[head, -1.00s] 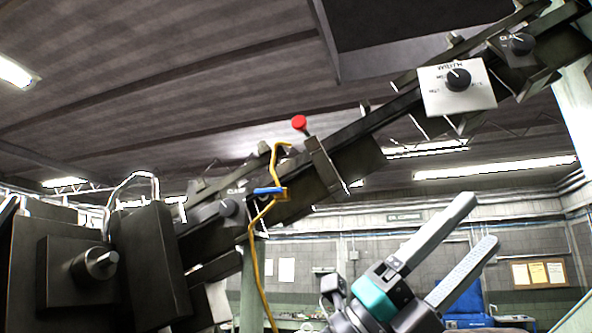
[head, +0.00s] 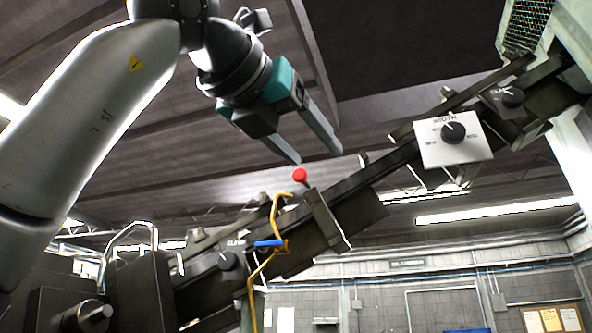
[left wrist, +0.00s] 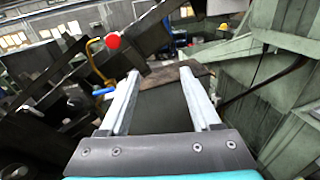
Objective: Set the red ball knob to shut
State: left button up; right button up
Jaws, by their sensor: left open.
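The red ball knob (head: 299,175) sits on a short dark stem at the upper edge of a slanted dark rail (head: 372,162). My left gripper (head: 318,156) comes in from the upper left in the head view, its two grey fingers pointing down and right. It is open and empty. Its nearer fingertip shows just above the knob, with no clear contact. In the left wrist view the knob (left wrist: 113,40) shows up and left of the fingers (left wrist: 160,70), outside the gap between them. My right gripper is not in view.
A blue-handled yellow pipe (head: 268,243) stands left of the knob, near a black dial (head: 228,260). A white plate with a "WIDTH" dial (head: 453,133) sits farther right along the rail. A dark overhead panel (head: 420,70) hangs at the upper right.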

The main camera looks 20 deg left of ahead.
pick_arm(q)
jog(key=s+a+r+n+t+y, duration=0.1)
jog(key=s+a+r+n+y, duration=0.2)
jog(key=s+a+y, duration=0.15)
jog(key=p, duration=0.5)
send_near(298, 174)
jog(key=shift+h, duration=0.45)
jog(key=w, duration=0.9)
jog(key=shift+a+f, duration=0.15)
grip_shut()
